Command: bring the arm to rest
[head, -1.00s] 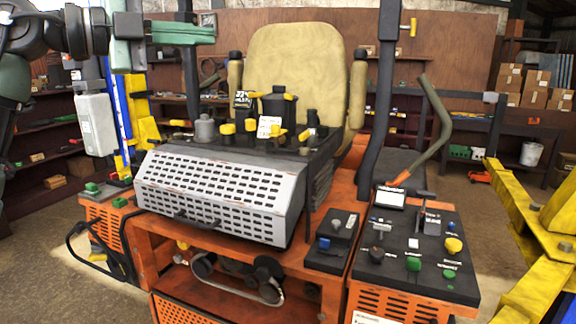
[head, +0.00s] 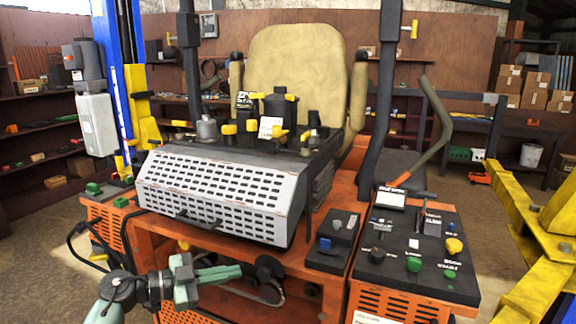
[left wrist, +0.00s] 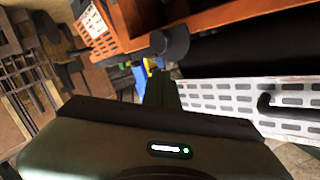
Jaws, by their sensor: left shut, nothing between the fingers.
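My left arm (head: 135,290) comes in low at the bottom left of the head view. My left gripper (head: 238,271) is shut and empty, with its green fingers pointing right. It shows in front of the orange lower frame of the mower (head: 140,240), below the grey perforated cover (head: 220,190). I cannot tell if it touches the frame. In the left wrist view the dark gripper body fills the bottom, and the perforated cover (left wrist: 225,97) and orange frame (left wrist: 230,30) show close by. My right gripper is not in view.
A control panel (head: 420,245) with coloured knobs is at the right of the mower. A yellow frame (head: 540,225) stands at far right, and a blue and yellow post (head: 112,70) at left. Open floor (head: 40,240) lies at the left.

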